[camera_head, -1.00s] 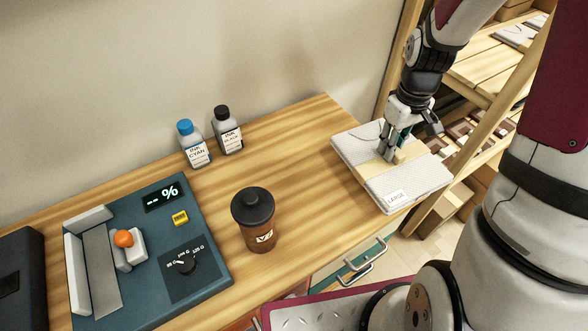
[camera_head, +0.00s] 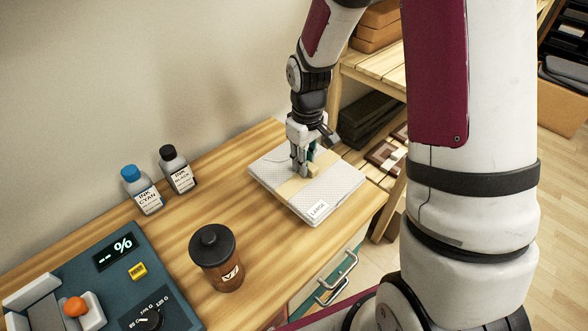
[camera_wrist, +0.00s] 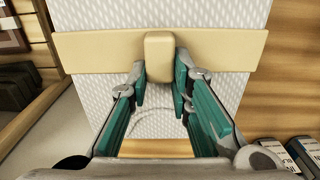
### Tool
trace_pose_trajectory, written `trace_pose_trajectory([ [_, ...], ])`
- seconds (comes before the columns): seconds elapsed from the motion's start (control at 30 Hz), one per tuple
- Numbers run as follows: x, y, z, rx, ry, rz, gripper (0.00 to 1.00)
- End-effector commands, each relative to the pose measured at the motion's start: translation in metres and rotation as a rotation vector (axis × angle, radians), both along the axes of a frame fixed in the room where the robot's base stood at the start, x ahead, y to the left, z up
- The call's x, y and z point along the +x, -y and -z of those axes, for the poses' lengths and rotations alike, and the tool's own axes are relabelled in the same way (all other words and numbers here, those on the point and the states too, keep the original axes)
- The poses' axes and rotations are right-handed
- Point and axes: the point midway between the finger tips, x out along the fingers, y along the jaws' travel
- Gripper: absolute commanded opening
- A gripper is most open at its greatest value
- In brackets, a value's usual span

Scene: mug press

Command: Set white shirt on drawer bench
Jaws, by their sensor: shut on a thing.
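The white shirt (camera_head: 340,181) is a flat folded bundle with a tan band around it and a "LARGE" label at its near corner. It is at the right end of the wooden drawer bench (camera_head: 262,229), over the top. Whether its underside touches the wood is not clear. My gripper (camera_head: 304,172) points down onto the middle of the bundle. In the wrist view, my gripper (camera_wrist: 160,88) has its green-padded fingers shut on the raised tan tab (camera_wrist: 159,58) of the band. The white textured shirt (camera_wrist: 205,15) shows on both sides of the band.
A brown cup with black lid (camera_head: 216,262), a blue-capped ink bottle (camera_head: 143,190) and a black-capped one (camera_head: 178,170) stand left of the shirt. A teal press panel (camera_head: 75,262) is at lower left. Wooden shelves (camera_head: 378,77) stand behind right. Bare wood lies between the bottles and shirt.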

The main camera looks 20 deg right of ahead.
Motion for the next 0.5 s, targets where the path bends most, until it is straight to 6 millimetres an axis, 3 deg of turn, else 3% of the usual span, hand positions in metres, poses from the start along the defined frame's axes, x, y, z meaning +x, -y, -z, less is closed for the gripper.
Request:
trace_pose_trajectory([
  [0.33, 0.017, -0.023, 0.003, 0.000, 0.000, -0.003, 0.00],
  [0.5, 0.015, -0.021, 0.031, 0.000, -0.004, 0.001, 0.00],
])
